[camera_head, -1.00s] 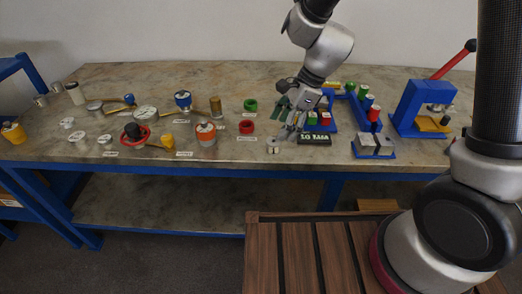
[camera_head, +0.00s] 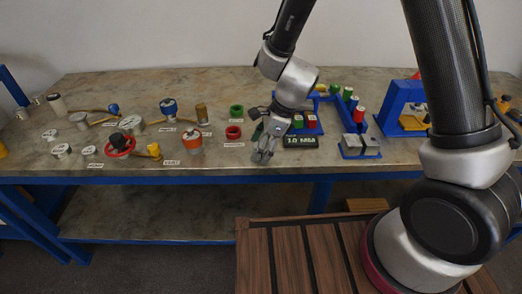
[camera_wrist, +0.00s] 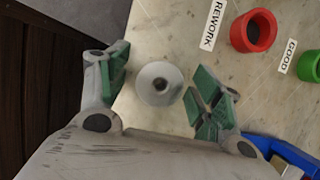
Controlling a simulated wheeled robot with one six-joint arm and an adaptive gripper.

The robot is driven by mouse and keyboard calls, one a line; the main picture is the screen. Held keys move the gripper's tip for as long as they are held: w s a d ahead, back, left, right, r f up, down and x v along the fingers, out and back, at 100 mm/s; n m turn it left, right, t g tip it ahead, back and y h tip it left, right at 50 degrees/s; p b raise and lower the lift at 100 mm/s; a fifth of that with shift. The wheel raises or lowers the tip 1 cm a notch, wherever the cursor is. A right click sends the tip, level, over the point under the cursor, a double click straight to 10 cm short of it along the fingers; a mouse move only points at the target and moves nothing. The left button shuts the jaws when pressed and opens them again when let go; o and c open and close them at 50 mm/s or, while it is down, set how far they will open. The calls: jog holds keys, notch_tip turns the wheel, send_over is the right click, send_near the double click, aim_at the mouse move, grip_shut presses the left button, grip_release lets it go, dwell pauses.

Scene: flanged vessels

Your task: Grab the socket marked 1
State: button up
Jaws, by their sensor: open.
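My gripper (camera_head: 263,156) is at the front part of the bench, its fingers pointing down. In the wrist view my gripper (camera_wrist: 165,86) is open, with green-padded fingers apart. A small round pale-grey socket (camera_wrist: 158,83) with a dark centre hole lies between the fingers, seen from above, with a gap on either side. No mark "1" can be read on it. In the head view the gripper hides this socket.
A black "10 MM" sign (camera_head: 300,142) and a blue rack with coloured blocks stand right.

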jog(key=c, duration=1.3)
jog(key=shift+r, duration=0.1)
